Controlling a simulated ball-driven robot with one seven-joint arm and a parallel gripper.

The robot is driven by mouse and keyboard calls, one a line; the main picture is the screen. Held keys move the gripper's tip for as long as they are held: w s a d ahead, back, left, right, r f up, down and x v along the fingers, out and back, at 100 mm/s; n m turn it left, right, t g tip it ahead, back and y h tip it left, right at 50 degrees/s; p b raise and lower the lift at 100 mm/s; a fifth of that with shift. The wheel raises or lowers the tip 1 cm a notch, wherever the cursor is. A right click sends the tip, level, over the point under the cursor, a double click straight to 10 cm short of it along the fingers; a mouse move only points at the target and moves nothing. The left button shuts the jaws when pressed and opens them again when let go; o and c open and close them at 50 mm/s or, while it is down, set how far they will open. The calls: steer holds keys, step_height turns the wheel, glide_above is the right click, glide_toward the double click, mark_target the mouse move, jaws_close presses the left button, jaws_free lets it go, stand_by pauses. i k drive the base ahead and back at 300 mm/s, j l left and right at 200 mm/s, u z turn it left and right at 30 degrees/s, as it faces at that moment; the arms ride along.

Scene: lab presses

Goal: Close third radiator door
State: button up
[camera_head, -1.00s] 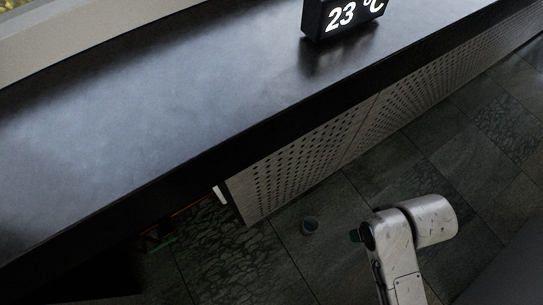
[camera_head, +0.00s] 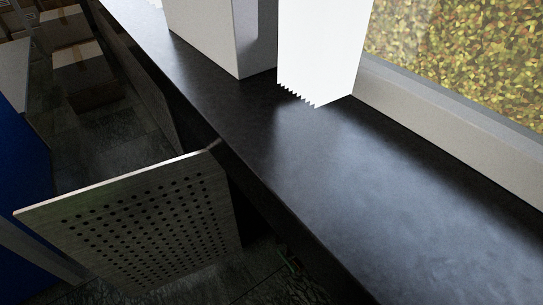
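A perforated light-grey radiator door (camera_head: 140,220) stands swung open at the lower left, jutting out from under the dark counter (camera_head: 300,170). Its inner edge meets the counter front near a hinge at its upper right corner. To the right of the door, the space below the counter is open and dark. I cannot tell from this view which door in the row it is. My gripper is not in view.
White box-like objects (camera_head: 205,35) and a white sheet with a jagged lower edge (camera_head: 320,50) stand on the counter. Cardboard boxes (camera_head: 85,75) sit on the floor at the upper left. A blue surface (camera_head: 22,190) is at the left edge. Dark tile floor (camera_head: 110,140) lies beyond the door.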

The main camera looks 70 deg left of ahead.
mark_target(143, 232)
steer(key=l+u, duration=0.1)
steer(key=u, duration=0.3)
steer(key=i+l+u, duration=0.1)
steer(key=u, duration=0.65)
